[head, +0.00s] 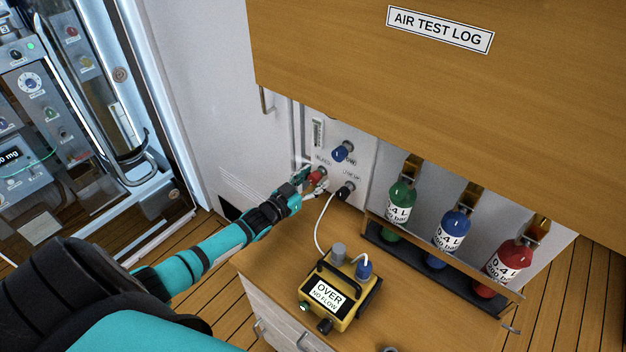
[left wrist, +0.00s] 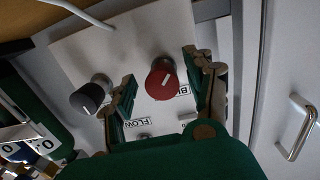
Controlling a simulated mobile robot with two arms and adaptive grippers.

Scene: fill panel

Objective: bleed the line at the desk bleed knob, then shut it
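The red knob (head: 315,178), next to a partly covered label that seems to read BLEED, sits on the white desk panel (head: 361,172). In the left wrist view the red knob (left wrist: 161,79) has a white pointer line and stands between the two fingers. My left gripper (head: 306,179) is open around it, with a gap visible on each side. A yellow meter box (head: 341,298) on the desk reads "OVER NO FLOW". My right gripper is not in view.
A blue knob (head: 340,154) and a black knob (head: 345,191) sit close to the red one. A white hose (head: 318,222) runs from the panel to the meter. Green, blue and red bottles (head: 510,262) stand in a rack at right. A wooden cabinet (head: 430,90) overhangs the panel.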

